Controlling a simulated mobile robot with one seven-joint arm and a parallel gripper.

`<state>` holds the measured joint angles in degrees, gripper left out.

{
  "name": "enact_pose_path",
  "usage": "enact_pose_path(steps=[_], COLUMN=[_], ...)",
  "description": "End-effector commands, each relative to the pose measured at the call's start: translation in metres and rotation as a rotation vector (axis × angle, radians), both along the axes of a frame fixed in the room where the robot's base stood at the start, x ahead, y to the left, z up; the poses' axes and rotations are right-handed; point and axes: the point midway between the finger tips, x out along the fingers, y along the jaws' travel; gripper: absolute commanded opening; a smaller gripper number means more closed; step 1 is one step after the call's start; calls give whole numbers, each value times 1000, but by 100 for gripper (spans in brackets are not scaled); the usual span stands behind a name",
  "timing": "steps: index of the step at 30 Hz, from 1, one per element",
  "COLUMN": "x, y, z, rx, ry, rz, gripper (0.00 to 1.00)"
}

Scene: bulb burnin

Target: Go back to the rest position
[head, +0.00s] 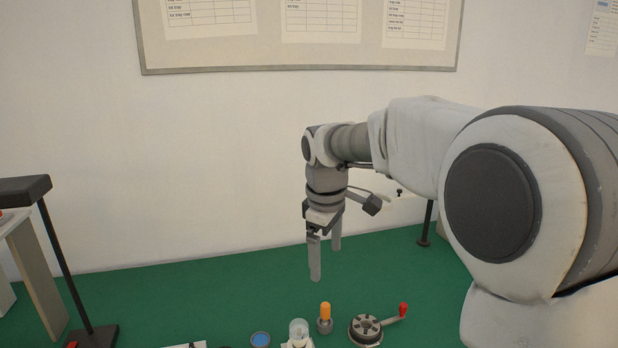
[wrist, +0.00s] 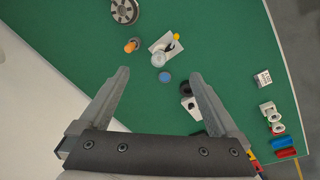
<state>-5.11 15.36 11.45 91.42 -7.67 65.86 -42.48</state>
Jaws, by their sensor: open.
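My gripper (head: 323,262) is open and empty, pointing down above the green table. In the wrist view its two fingers (wrist: 157,95) are spread wide with nothing between them but table surface and small items below. The arm comes in from the right of the head view and bends down at the wrist. No marker of a rest position shows.
The green table (head: 200,290) holds an orange-topped bulb (head: 325,315), a grey round device with a red-handled crank (head: 366,328), a blue disc (head: 261,339) and a clear-topped item (head: 299,330). A dark lamp-like stand (head: 70,260) rises at left. The wall is behind.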

Motion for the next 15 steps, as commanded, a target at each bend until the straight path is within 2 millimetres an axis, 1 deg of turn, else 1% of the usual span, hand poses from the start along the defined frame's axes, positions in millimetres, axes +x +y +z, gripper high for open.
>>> enact_pose_path(steps=[1,6,10,15], x=[-15,-60,-96,-145], y=[-10,-35,-54,-75], z=[11,33,43,46], rx=[4,36,72,134], ry=[-23,-91,-140,-202], rz=[-52,-234,-376,-561], gripper=[98,98,98,98])
